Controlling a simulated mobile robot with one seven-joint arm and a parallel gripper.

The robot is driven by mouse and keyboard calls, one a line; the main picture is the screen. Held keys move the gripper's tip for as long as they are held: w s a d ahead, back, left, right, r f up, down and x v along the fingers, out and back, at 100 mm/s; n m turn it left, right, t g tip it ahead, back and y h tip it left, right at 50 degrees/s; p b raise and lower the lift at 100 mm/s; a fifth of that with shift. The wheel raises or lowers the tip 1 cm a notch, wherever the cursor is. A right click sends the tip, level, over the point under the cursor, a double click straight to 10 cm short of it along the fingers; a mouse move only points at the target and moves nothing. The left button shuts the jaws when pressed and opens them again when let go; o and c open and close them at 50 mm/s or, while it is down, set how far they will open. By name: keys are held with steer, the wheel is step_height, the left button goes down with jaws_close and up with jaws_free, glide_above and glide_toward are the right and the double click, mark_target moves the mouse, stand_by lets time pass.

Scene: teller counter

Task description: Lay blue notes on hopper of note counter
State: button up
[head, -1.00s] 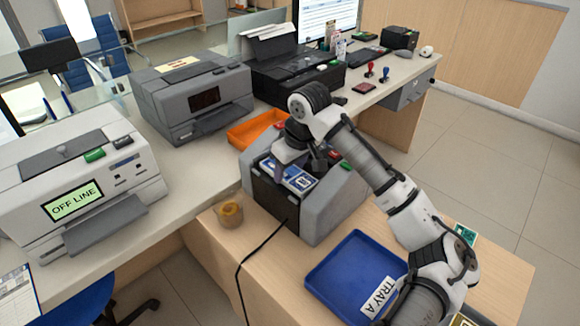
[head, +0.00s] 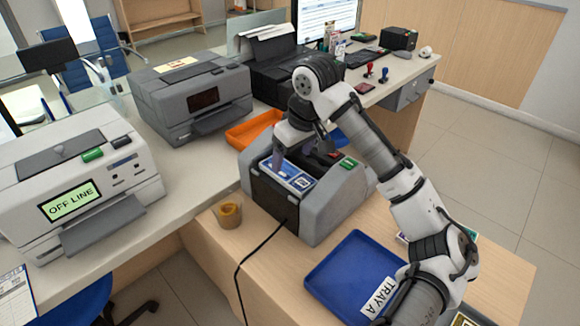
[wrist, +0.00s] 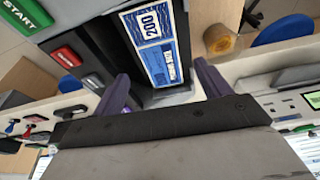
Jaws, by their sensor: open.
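The blue notes (head: 288,175) lie flat in the hopper on top of the grey note counter (head: 332,203). In the wrist view the notes (wrist: 154,42) show a "200" print and lie beyond the fingertips. My gripper (head: 284,157) is above the rear end of the notes. In the wrist view my gripper (wrist: 163,76) is open, with its purple fingers spread to either side and nothing held between them. The gap between fingertips and notes is hard to judge.
A blue tray marked TRAY A (head: 345,262) stands empty in front of the counter. A tape roll (head: 229,214) and a black cable lie to the left. An orange tray (head: 250,131) is behind. Grey machines (head: 195,95) line the left desk.

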steer(key=v, duration=0.7)
